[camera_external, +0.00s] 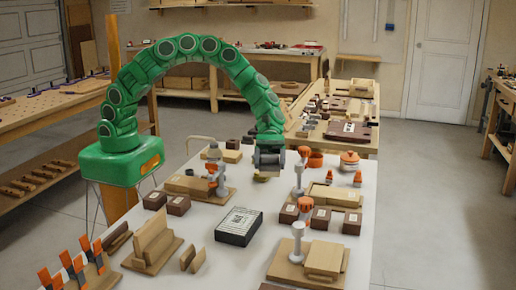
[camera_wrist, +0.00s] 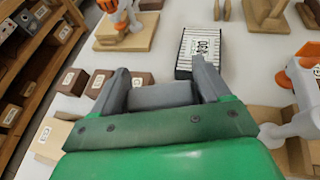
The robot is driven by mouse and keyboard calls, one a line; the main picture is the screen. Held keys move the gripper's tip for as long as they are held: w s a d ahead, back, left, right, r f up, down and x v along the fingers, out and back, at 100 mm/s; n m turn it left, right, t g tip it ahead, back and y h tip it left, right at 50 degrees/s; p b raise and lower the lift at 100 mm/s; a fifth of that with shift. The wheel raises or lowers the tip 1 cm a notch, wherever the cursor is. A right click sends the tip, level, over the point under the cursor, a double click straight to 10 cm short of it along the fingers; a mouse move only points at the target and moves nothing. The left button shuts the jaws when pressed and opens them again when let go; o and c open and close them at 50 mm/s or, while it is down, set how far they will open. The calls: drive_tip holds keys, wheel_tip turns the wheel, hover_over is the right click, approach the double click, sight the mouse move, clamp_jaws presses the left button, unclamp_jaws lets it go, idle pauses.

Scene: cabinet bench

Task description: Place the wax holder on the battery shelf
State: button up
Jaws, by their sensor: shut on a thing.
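My gripper (camera_external: 268,160) hangs over the white bench, at the end of my green arm. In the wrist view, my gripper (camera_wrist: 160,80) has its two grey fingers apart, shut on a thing. A grey block-like surface (camera_wrist: 160,97) shows between them; I cannot tell whether it is the held thing or part of my gripper. A small tan piece shows just below my gripper in the external view; I cannot tell if they touch. I cannot surely pick out the wax holder or the battery shelf. Wooden stands, including one with an upright board (camera_external: 155,243), are on the bench.
A black box with a white label (camera_external: 240,226) lies mid-bench and also shows in the wrist view (camera_wrist: 201,45). Small brown boxes (camera_external: 178,205), orange-and-white clamps (camera_external: 298,245) and wooden trays crowd both sides. Bare white bench (camera_external: 220,266) shows at the front.

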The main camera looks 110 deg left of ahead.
drive_tip(key=w+a+r+n+t+y, duration=0.1)
drive_tip(key=w+r+n+t+y, duration=0.4)
drive_tip(key=r, duration=0.5)
drive_tip(key=w+a+r+n+t+y, duration=0.2)
drive_tip(key=w+r+n+t+y, duration=0.3)
drive_tip(key=w+r+n+y, duration=0.3)
drive_tip(key=shift+w+a+r+n, duration=0.2)
drive_tip(key=shift+a+r+n, duration=0.1)
drive_tip(key=shift+r+n, duration=0.85)
drive_tip(key=shift+r, duration=0.25)
